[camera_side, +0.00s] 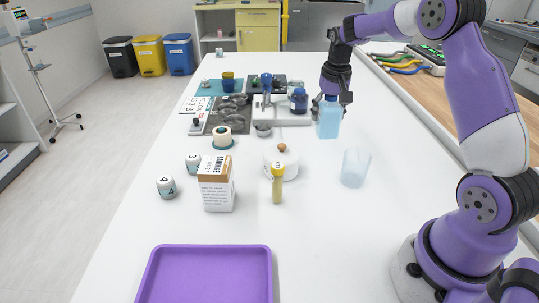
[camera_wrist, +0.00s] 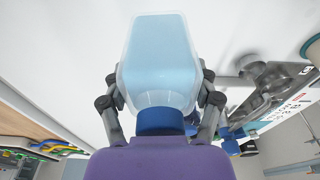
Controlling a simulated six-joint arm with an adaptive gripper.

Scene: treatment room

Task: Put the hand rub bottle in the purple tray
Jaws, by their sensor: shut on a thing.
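The hand rub bottle (camera_side: 328,120) is a pale blue, clear bottle at the far right part of the white table in the side view. My gripper (camera_side: 331,98) is above it, pointing down, with its fingers shut around the bottle's upper part. In the wrist view the bottle (camera_wrist: 158,60) fills the middle, its blue cap towards my palm, between both fingers of my gripper (camera_wrist: 160,98). The bottle looks upright; I cannot tell whether its base touches the table. The purple tray (camera_side: 207,249) lies empty at the near edge of the side view, far from the bottle.
Left of the bottle is a white stand with blue bottles (camera_side: 299,100). Table right of the tray is clear.

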